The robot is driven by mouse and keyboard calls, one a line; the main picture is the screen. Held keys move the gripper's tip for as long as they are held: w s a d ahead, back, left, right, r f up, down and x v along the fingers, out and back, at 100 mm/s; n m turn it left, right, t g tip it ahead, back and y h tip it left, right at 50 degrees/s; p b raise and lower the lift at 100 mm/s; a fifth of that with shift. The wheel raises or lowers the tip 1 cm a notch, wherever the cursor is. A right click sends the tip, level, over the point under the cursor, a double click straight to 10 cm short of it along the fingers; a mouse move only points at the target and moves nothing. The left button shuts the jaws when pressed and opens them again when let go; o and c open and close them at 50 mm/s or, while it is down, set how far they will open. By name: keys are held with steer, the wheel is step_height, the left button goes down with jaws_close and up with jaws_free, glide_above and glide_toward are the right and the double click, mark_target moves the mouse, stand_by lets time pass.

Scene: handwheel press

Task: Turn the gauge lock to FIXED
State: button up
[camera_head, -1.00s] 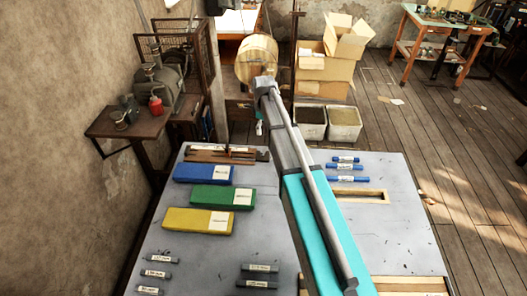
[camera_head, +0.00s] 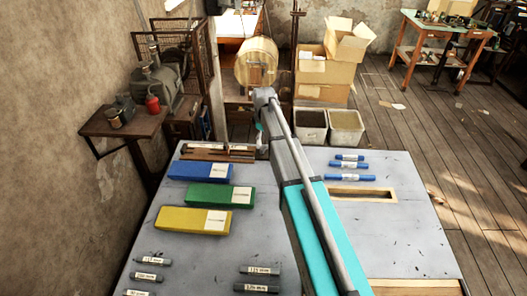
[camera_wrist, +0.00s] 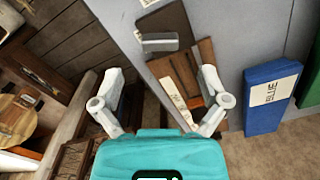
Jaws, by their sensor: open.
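A brown wooden gauge (camera_head: 218,152) lies at the far left edge of the grey table (camera_head: 330,225), behind the blue box. In the wrist view the wooden gauge (camera_wrist: 186,78) is beyond my fingers, with a pale label strip and a grey metal piece (camera_wrist: 158,42) near it. I cannot make out the lock or its setting. My gripper (camera_wrist: 161,84) is open and empty, fingers spread, above the table's edge beside the gauge. In the head view the arm hides most of it.
Blue (camera_head: 205,171), green (camera_head: 219,196) and yellow (camera_head: 194,220) boxes stand in a column on the left. Several blue rods (camera_head: 348,166) and grey rods lie on the table. A wooden frame (camera_head: 362,195) is at right. A wall shelf (camera_head: 122,131) is beyond the left edge.

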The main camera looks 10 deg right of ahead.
mark_target(263, 147)
steer(key=shift+f+b, duration=2.15)
steer(key=shift+f, duration=0.35)
steer(key=shift+c, duration=0.2)
steer(key=c, duration=1.1)
